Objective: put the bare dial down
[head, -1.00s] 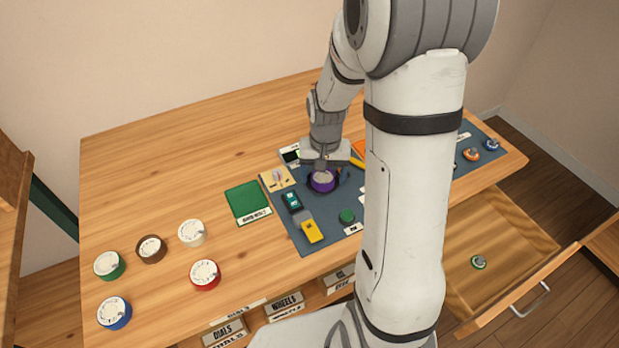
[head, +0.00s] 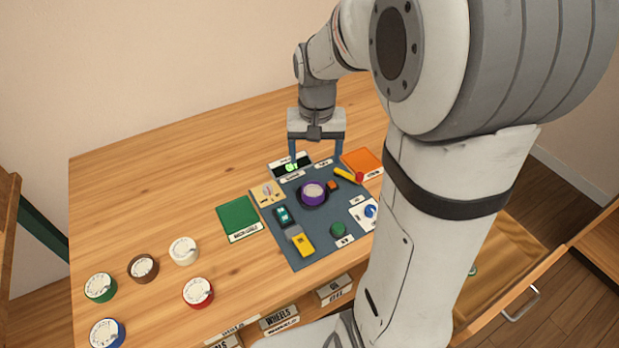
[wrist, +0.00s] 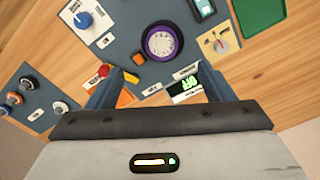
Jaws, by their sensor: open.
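A purple dial (head: 313,192) with a pale face sits in a dark round holder on the blue-grey mat (head: 296,255). It also shows in the wrist view (wrist: 162,43), face up, with a ring of marks. My gripper (head: 315,163) is open and empty above the back of the mat, behind the purple dial and apart from it. Its two blue fingers also show in the wrist view (wrist: 162,80), with nothing between them. Several other dials lie on the table at left: white (head: 184,250), brown (head: 143,268), red (head: 198,292), green (head: 100,287) and blue (head: 108,333).
A small display with green digits (wrist: 186,87) stands at the mat's back edge. A green pad (head: 238,217) and an orange pad (head: 362,161) flank the mat. An open drawer (head: 490,290) is at right. The back-left table is clear.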

